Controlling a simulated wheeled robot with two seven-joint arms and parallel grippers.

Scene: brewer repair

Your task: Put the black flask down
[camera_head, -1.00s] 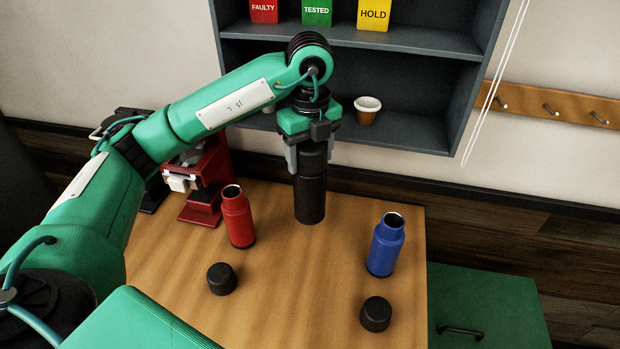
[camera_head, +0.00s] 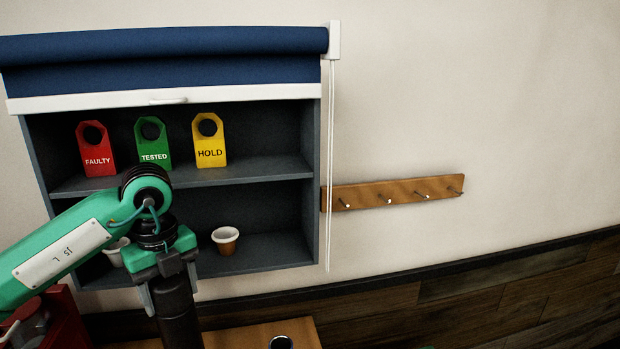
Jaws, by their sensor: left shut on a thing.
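My left gripper (camera_head: 172,287) comes in from the left and points down, shut on the upper part of the black flask (camera_head: 179,322). The flask is upright, and its base is cut off by the bottom edge of the view, so I cannot tell whether it touches the wooden table (camera_head: 250,333). My right gripper does not show.
A dark shelf unit (camera_head: 318,190) stands behind, holding red, green and yellow tags (camera_head: 210,140) and two small cups (camera_head: 225,240). A blue blind (camera_head: 170,55) is rolled up above it. A peg rail (camera_head: 395,192) is on the wall. An open flask top (camera_head: 280,342) shows at the bottom edge.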

